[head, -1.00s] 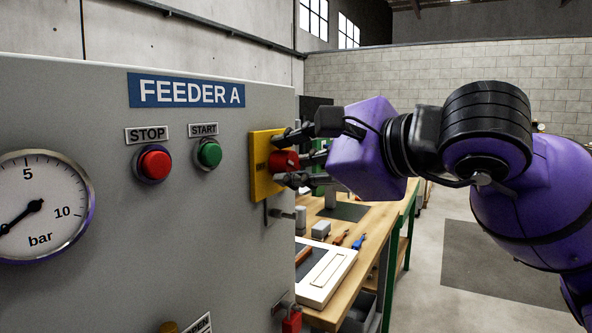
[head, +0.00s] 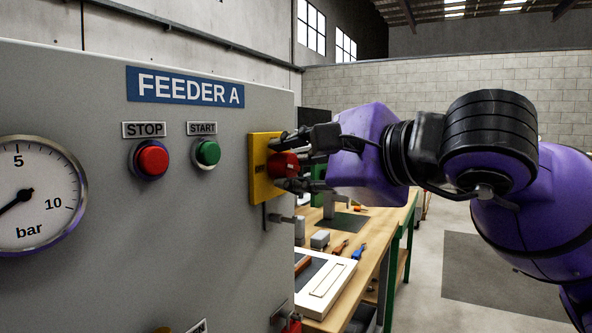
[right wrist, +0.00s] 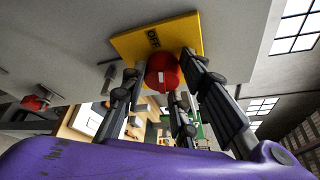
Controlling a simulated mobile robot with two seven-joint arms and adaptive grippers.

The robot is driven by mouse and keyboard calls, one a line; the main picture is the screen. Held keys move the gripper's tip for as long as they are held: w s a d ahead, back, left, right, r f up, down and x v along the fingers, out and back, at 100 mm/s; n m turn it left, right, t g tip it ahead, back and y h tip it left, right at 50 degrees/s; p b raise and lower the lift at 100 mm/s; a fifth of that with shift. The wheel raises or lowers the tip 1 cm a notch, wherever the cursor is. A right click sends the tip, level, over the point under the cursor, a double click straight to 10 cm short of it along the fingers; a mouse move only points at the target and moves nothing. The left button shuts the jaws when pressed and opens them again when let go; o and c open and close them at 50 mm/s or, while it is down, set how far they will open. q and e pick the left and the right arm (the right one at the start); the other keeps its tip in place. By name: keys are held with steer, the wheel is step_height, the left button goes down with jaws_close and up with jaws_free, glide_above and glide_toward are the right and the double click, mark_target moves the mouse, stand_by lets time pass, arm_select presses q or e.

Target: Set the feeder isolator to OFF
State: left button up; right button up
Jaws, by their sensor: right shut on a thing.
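The feeder isolator is a red knob (head: 284,164) on a yellow plate (head: 259,185) at the right edge of the grey FEEDER A panel (head: 95,110). My right gripper (head: 291,162) has its dark fingers around the red knob and is shut on it. In the right wrist view the red knob (right wrist: 163,73) sits between the fingers, with a pale mark on its face. The yellow plate (right wrist: 130,42) there carries the lettering OFF beside the knob. Part of the knob is hidden by the fingers. My left gripper is not in view.
A red STOP button (head: 152,159), a green START button (head: 208,153) and a pressure gauge (head: 35,195) are on the panel left of the isolator. A handle (head: 275,218) is just below it. A workbench (head: 375,235) with tools stands behind. Floor at right is clear.

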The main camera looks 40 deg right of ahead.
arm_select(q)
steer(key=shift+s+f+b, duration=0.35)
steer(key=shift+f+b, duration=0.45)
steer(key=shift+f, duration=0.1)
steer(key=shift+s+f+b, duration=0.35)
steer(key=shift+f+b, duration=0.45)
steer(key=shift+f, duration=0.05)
arm_select(e)
steer(key=shift+a+f+n+t+h, duration=0.15)
steer(key=shift+f+n+t+h, duration=0.3)
steer(key=shift+n, duration=0.85)
steer(key=o, duration=0.9)
steer(key=shift+o, duration=1.6)
steer(key=shift+r, duration=0.15)
steer(key=shift+r, duration=0.1)
